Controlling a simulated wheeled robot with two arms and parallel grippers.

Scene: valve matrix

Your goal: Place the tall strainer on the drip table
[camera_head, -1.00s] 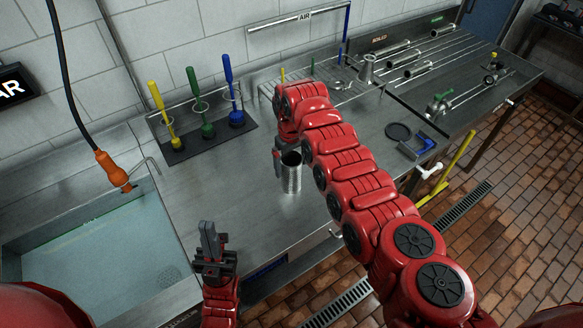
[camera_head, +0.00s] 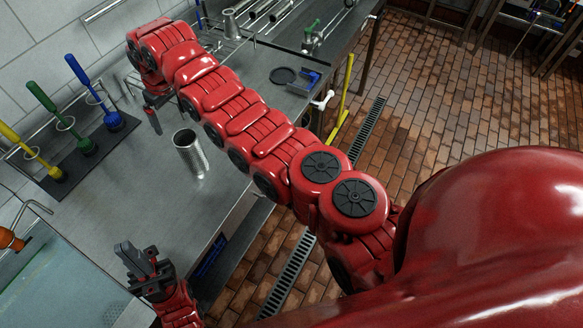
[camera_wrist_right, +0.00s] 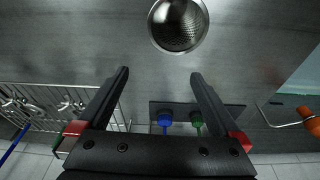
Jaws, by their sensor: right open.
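The tall strainer is a shiny metal cylinder (camera_head: 190,155), open at the top, standing on the steel bench. In the right wrist view its round mouth and perforated inside (camera_wrist_right: 178,27) show beyond the fingertips. My right gripper (camera_wrist_right: 159,73) is open and empty, apart from the strainer. In the head view my right gripper (camera_head: 152,115) is just behind and left of it. My left gripper (camera_head: 141,262) is low at the left, near the basin and clear of the strainer; its jaw gap is unclear. I cannot tell which surface is the drip table.
Blue (camera_head: 113,120), green (camera_head: 86,145) and yellow (camera_head: 54,174) brushes stand in a rack on the left. A wire rack (camera_wrist_right: 20,95) shows in the wrist view. A black disc (camera_head: 283,75) and blue fixture (camera_head: 304,82) lie right. A water basin (camera_head: 60,285) is lower left.

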